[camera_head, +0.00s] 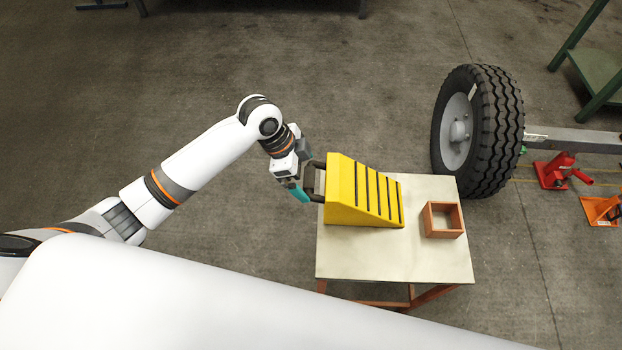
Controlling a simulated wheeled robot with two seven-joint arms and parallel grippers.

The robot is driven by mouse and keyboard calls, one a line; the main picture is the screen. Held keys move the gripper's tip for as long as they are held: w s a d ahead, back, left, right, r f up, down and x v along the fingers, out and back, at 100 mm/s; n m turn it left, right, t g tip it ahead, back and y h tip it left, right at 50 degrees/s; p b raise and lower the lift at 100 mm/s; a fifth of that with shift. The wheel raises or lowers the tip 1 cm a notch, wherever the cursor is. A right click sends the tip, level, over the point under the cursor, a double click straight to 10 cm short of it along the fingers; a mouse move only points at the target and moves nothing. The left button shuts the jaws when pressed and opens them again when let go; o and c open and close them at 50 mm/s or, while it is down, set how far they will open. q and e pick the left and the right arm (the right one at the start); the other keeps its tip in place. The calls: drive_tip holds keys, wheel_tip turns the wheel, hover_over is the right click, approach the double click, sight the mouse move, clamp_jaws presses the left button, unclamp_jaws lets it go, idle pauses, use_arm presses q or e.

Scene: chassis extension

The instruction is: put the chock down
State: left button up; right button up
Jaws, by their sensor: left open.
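The chock (362,193) is a yellow wedge with dark stripes on its slope. It rests on the left part of a pale-topped table (400,257), its tall end toward the left and its low end toward the right. My left gripper (316,181) is at the chock's tall left end, with its fingers open beside the handle there. Whether the fingers touch the chock is too small to tell. My right gripper is not in view.
An open orange-brown box (442,220) stands on the table's right side. A large black tyre (480,130) is just beyond the table. A red jack (556,172) and an orange stand (602,210) are at the right. Floor left of the table is clear.

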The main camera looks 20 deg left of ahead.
use_arm(q)
drive_tip(key=v, duration=0.6)
drive_tip(key=shift+s+d, duration=0.1)
idle(0.3)
